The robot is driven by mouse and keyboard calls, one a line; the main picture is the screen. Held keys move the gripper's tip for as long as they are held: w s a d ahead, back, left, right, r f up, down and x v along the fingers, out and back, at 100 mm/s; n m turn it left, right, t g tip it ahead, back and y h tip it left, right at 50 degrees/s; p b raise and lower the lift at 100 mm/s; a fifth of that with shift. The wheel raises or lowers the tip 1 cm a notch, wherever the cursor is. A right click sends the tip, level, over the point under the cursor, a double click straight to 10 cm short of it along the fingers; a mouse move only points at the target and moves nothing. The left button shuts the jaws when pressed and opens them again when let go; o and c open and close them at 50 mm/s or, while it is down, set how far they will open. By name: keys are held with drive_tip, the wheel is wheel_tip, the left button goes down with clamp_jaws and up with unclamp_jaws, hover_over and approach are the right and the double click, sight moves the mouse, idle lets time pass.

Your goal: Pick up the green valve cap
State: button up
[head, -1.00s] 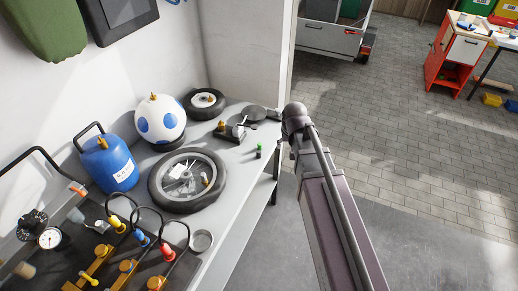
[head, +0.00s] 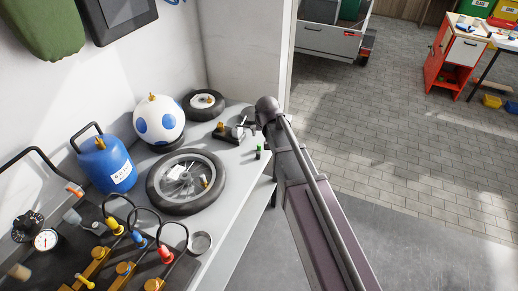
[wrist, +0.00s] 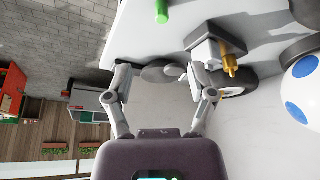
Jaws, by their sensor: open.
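In the wrist view the green cap (wrist: 161,12) is at the top edge, partly cut off. My gripper (wrist: 165,78) is open and empty in the wrist view, its two fingers spread apart, and the cap lies beyond the fingertips. In the head view my arm reaches in from the lower right and its end is close to the right of the cap; the fingers are hard to make out there.
A small block with a brass fitting (head: 221,127) stands behind the cap. A large wheel (head: 186,208) lies to its left, with a blue and white ball (head: 160,121) and a blue gas bottle (head: 106,165) farther left. The floor right of the bench is open.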

sight(259, 145)
drive_tip(key=shift+b+x, duration=3.45)
drive_tip(key=shift+x, duration=0.6)
drive_tip(key=shift+f, duration=0.1)
drive_tip(key=shift+b+x, duration=2.4)
drive_tip(key=shift+x, duration=0.1)
drive_tip(key=shift+a, duration=0.15)
drive_tip(key=c, duration=0.8)
